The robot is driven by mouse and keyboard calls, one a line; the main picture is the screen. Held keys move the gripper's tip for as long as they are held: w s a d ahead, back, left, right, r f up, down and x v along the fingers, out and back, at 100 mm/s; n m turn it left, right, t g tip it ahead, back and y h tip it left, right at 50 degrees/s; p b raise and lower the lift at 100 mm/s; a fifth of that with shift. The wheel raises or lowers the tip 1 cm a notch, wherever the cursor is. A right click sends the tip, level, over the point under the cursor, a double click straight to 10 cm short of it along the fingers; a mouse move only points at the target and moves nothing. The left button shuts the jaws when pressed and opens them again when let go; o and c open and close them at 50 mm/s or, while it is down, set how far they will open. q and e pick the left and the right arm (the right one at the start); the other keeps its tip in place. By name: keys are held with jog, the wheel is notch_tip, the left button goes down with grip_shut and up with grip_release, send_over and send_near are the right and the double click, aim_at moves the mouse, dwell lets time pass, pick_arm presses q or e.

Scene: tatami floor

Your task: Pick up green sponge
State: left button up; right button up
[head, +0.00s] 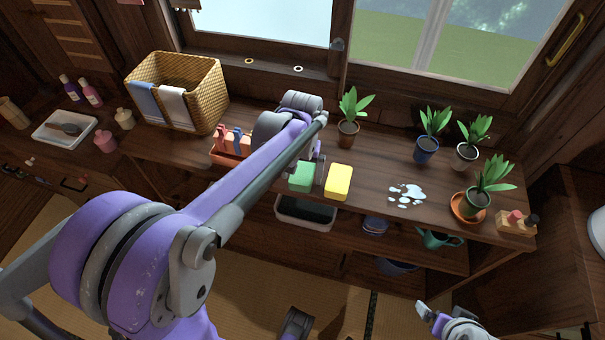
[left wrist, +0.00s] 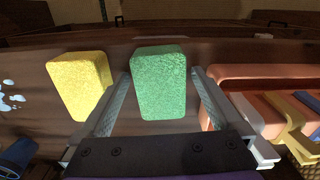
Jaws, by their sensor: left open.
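The green sponge (head: 301,177) stands on the wooden shelf top, left of the yellow sponge (head: 339,182). My left gripper (head: 305,172) is open above the shelf with its fingers on either side of the green sponge. In the left wrist view the green sponge (left wrist: 159,85) lies between the two fingers, with small gaps visible on both sides. The yellow sponge (left wrist: 80,84) is just outside one finger there. My right gripper (head: 436,318) is low at the bottom right, away from the shelf; its jaw opening is unclear.
An orange container (head: 230,158) with tools stands close left of the green sponge. A white spill (head: 406,194) lies right of the yellow sponge. Several potted plants (head: 427,150) stand along the back and right. A wicker basket (head: 205,98) is at the left.

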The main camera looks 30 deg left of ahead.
aim_at(302, 174)
pick_arm(q)
jog(key=c, duration=1.3)
jog(key=shift+r, duration=0.1)
notch_tip(302, 174, up, 10)
jog(key=shift+p, duration=0.75)
jog(key=o, duration=0.7)
jog(key=c, duration=0.6)
